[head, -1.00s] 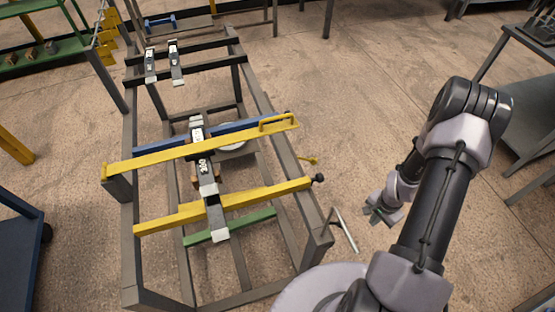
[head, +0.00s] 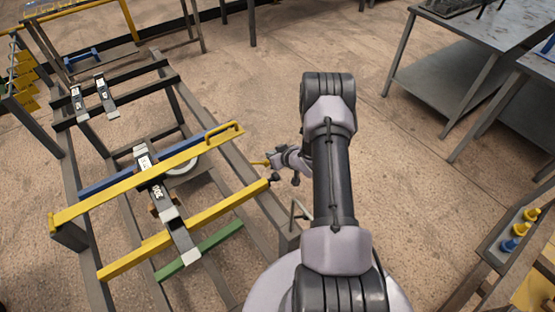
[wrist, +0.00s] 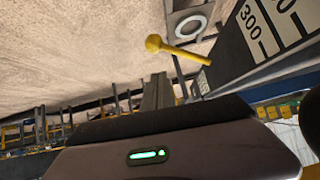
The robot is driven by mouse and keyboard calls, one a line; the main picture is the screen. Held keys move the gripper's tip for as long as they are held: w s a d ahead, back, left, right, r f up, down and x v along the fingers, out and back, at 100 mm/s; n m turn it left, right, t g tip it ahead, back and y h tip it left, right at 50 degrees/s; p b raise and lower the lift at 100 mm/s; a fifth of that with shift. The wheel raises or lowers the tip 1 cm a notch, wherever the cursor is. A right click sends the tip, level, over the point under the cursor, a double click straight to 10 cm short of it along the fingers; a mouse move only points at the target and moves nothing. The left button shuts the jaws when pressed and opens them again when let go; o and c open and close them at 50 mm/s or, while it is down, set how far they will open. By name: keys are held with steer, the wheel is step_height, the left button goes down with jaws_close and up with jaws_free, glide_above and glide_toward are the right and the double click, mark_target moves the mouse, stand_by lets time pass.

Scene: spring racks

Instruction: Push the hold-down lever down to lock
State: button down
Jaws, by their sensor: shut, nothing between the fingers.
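A short yellow lever with a round knob (wrist: 155,43) shows in the wrist view, with its rod running right to the rack. In the head view the yellow lever (head: 259,163) sticks out from the rack's right side, below the end of the upper yellow bar (head: 150,178). My gripper (head: 273,160) is just right of it, its fingers partly hidden by the wrist. In the wrist view my gripper (wrist: 158,90) is shut and empty, and the knob lies beyond the fingertips. I cannot tell if they touch.
The grey rack frame (head: 240,180) holds a lower yellow bar (head: 140,258) and a green bar (head: 220,238). A bent metal handle (head: 296,212) stands at its near right corner. Grey tables (head: 455,60) stand at the upper right. The floor between is clear.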

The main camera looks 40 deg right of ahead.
mark_target(261, 163)
steer(key=shift+w+a+f+b, duration=0.15)
steer(key=shift+f+b, duration=0.2)
steer(key=shift+f, duration=0.65)
steer(key=shift+w+d+f+b, duration=0.1)
steer(key=shift+f+b, duration=0.2)
steer(key=shift+f, duration=0.65)
